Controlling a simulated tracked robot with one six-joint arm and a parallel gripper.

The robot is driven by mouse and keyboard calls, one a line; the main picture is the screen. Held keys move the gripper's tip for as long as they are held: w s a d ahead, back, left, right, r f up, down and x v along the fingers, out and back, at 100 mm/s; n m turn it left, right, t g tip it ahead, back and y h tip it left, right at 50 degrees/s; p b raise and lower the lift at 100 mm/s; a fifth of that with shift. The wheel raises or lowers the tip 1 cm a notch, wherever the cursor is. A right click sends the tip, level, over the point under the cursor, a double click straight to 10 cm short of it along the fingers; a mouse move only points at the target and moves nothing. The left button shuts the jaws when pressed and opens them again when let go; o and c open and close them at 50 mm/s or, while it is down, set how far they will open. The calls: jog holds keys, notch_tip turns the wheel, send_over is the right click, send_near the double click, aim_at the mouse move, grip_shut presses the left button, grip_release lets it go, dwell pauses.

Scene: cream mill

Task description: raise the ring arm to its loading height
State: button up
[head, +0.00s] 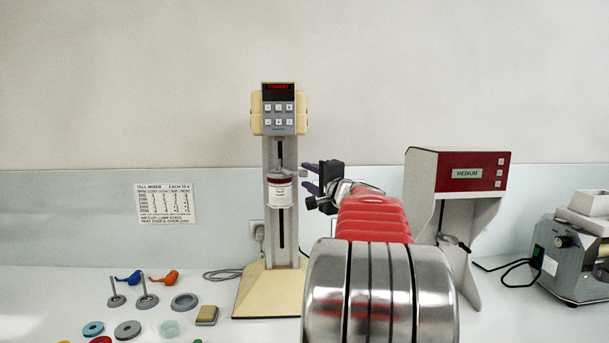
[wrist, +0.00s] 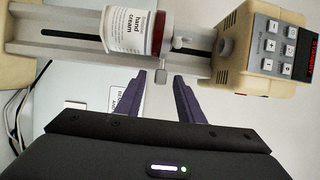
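The tall mixer (head: 269,235) stands on a cream base, with a slotted grey column and a cream control head (head: 279,112) whose red display seems to read STANDBY. A white jar (head: 280,193) labelled hand cream, with a dark red top band, sits at the ring arm (head: 280,176) about midway up the column. A small grey knob (wrist: 161,74) sticks out from the arm in the wrist view. My gripper (head: 306,178) is open at the right of the arm. Its two purple fingers (wrist: 160,88) lie either side of the knob's line; contact cannot be told.
A red and white cabinet marked MEDIUM (head: 467,172) stands right of my arm, with a grey roller machine (head: 575,262) farther right. Loose discs, stirrers and a yellow-grey block (head: 207,315) lie left of the mixer base. A printed card (head: 165,203) is on the wall.

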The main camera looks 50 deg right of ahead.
aim_at(306, 175)
jog(key=shift+x, duration=1.95)
jog(key=shift+c, duration=0.7)
grip_shut()
